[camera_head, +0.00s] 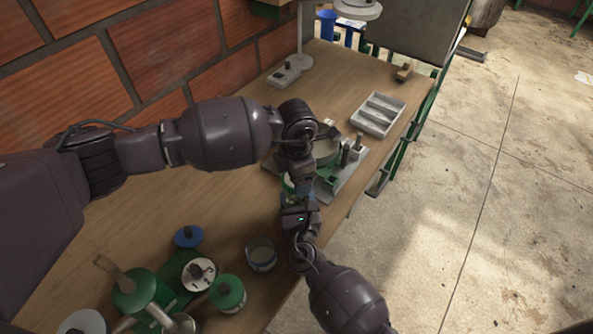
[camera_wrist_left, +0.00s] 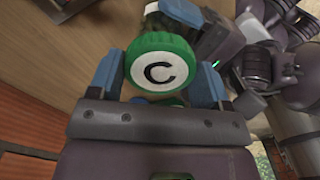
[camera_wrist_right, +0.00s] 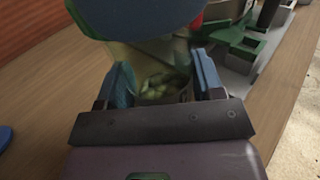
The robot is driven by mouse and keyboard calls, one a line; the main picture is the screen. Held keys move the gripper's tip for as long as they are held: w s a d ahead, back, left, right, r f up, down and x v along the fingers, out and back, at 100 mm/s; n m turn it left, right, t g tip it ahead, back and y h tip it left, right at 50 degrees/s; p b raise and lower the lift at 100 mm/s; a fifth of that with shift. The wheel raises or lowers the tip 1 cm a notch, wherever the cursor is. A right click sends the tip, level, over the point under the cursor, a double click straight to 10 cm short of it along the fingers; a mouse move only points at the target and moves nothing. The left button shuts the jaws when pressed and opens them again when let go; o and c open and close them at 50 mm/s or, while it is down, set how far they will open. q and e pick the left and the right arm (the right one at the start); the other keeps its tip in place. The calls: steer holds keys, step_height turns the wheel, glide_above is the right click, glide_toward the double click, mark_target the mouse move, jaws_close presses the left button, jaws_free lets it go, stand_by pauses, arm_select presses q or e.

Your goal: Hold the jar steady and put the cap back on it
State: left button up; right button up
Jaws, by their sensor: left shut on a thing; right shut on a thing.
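The green cap (camera_wrist_left: 160,62) with a black C on its white top is between the blue fingers of my left gripper (camera_wrist_left: 160,80), which is shut on it. A clear jar (camera_wrist_right: 165,85) with pale green beans stands between the blue fingers of my right gripper (camera_wrist_right: 165,90), shut on it.
A scale with a green part (camera_head: 340,175) and a grey compartment tray (camera_head: 377,114) lie beyond the grippers. The table's right edge is close.

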arm_select(q)
steer(key=shift+f, duration=0.75)
stand_by(0.6)
